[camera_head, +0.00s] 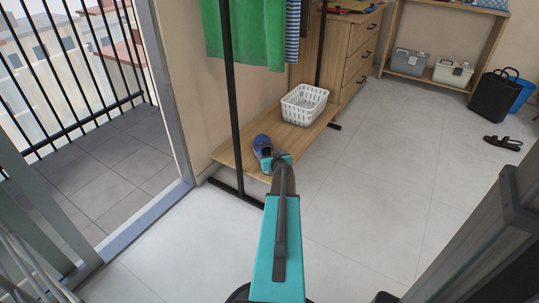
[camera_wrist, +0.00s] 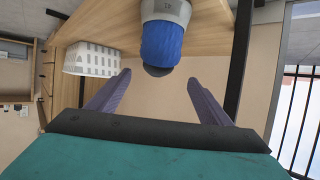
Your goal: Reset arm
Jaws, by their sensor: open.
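My arm reaches forward, and my gripper (camera_wrist: 156,92) is open with its two fingers apart and nothing between them in the wrist view. A blue shoe (camera_head: 262,146) sits on the low wooden bench (camera_head: 232,153), just beyond the end of my arm in the head view. In the wrist view, which looks upside down, the blue shoe (camera_wrist: 161,45) is at the top middle, ahead of the fingers and apart from them. In the head view the fingers are hidden or too small to make out.
A white basket (camera_head: 304,104) stands on the bench. A black rack post (camera_head: 231,90) rises near my arm, with a green cloth (camera_head: 245,35) hanging above. A wooden dresser (camera_head: 352,55) stands behind. Dark sandals (camera_head: 502,142) lie at right. The tiled floor (camera_head: 385,170) between is clear.

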